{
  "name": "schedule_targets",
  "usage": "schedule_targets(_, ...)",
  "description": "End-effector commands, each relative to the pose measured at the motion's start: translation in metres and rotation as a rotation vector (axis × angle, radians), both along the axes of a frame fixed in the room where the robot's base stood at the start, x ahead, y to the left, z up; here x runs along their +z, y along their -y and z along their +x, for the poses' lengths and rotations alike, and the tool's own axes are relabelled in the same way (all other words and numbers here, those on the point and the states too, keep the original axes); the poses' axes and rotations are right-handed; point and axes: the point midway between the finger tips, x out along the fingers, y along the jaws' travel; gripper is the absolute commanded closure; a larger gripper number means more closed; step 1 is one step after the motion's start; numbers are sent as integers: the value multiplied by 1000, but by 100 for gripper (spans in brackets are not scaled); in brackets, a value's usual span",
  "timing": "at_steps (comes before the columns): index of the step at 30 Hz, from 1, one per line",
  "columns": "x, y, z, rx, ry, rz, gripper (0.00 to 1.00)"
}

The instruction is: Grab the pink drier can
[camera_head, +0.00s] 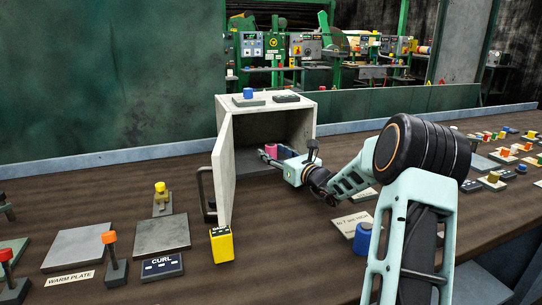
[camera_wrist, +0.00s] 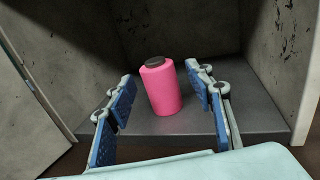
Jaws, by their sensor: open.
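The pink drier can (camera_wrist: 161,88) is a pink cylinder with a dark cap. It stands on the grey floor inside a white cabinet (camera_wrist: 272,130), in the middle of the wrist view. In the head view the can (camera_head: 271,150) shows small inside the cabinet (camera_head: 309,108), partly behind my gripper. My gripper (camera_wrist: 160,95) is open, with one blue-padded finger on each side of the can and a gap on both sides. In the head view my gripper (camera_head: 272,157) reaches in through the cabinet's open front.
The cabinet door (camera_head: 223,172) stands open at the left, with a dark handle. A yellow block (camera_head: 221,245) stands by the door's lower edge. A blue knob (camera_head: 362,238) is on the bench below my arm. Several coloured knobs crowd the right side.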

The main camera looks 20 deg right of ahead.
Motion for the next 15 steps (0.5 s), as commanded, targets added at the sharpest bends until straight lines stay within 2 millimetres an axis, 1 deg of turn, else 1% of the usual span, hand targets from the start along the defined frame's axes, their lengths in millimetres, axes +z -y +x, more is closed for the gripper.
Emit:
schedule_targets(1,-1,-2,7,1,1,1,52)
schedule_targets(5,0,-5,18,0,1,0,52)
schedule_targets(13,0,-5,20,0,0,0,52)
schedule_targets(15,0,-5,19,0,0,0,59)
